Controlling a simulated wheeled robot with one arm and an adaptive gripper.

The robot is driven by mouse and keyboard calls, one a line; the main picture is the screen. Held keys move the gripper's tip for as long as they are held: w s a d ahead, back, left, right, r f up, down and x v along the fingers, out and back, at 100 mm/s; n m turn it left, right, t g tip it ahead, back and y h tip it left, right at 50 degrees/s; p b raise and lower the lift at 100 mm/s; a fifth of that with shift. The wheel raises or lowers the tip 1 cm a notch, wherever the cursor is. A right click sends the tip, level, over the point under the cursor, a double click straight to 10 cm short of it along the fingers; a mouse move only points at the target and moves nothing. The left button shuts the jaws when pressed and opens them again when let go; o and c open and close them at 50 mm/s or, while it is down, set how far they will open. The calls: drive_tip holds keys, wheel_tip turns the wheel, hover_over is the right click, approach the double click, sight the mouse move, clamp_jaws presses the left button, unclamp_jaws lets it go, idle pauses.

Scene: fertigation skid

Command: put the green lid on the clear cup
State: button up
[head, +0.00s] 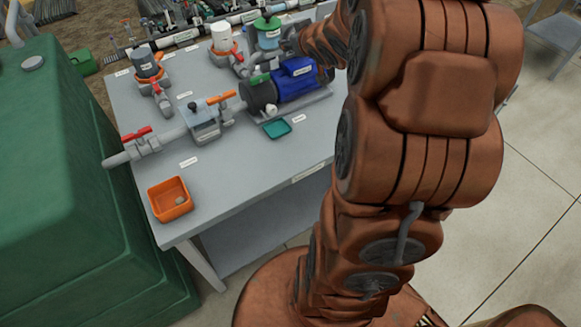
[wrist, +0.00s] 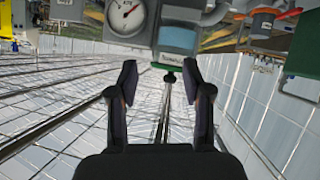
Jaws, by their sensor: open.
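The clear cup (head: 267,41) stands upright at the back of the grey bench, with a bluish tint. The green lid (head: 267,24), with a small knob, is at the cup's top; I cannot tell how firmly it sits. In the wrist view the scene is upside down: the bluish cup (wrist: 178,40) is at the top centre, with the lid's dark green knob (wrist: 170,78) below it. My gripper (wrist: 160,82) is open and empty, its fingers to either side of the knob in the picture. My arm partly hides the bench in the head view.
A blue pump motor (head: 298,70) stands in front of the cup. A white canister (head: 222,37) is left of it. Red and orange valve handles stick up from the pipework. An orange tray (head: 157,208) holds a small grey piece. A teal tray (head: 277,129) lies near the bench middle.

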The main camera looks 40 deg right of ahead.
drive_tip(key=s+a+f+g+y, duration=0.1)
drive_tip(key=s+a+g, duration=0.6)
drive_tip(key=s+a, duration=0.7)
drive_tip(key=s+a+f+g+y, duration=0.2)
drive_tip(key=s+a+f+g, duration=0.2)
drive_tip(key=s+a, duration=1)
drive_tip(key=s+g, duration=0.3)
drive_tip(key=s, duration=0.4)
drive_tip(key=shift+s+f+n, duration=0.25)
drive_tip(key=shift+s+n, duration=0.05)
drive_tip(key=shift+c, duration=0.6)
